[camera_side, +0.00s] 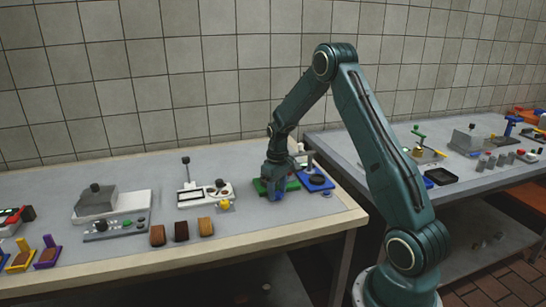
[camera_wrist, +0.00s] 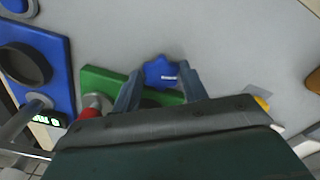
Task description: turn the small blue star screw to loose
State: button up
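The small blue star screw (camera_wrist: 160,72) is in the wrist view, with a small white mark on its face. It shows at the edge of a green plate (camera_wrist: 97,78), which is partly hidden by my gripper. My gripper (camera_wrist: 160,76) has one finger on each side of the star, with the tips close to its points. I cannot tell whether the fingers touch it. In the side view my gripper (camera_side: 276,194) is low over the green plate (camera_side: 292,184), and blue shows at its tip; the star cannot be told apart there.
A blue plate (camera_side: 316,183) with a dark ring stands to the right of the green plate. A red part (camera_wrist: 91,113) is close to my left finger in the wrist view. A white device (camera_side: 205,193) with an upright lever is to the left.

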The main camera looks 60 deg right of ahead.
aim_at(277, 194)
jog(key=shift+o, duration=0.6)
jog(key=shift+r, duration=0.15)
notch_tip(277, 194, up, 14)
jog(key=shift+f, duration=0.2)
dwell(0.4)
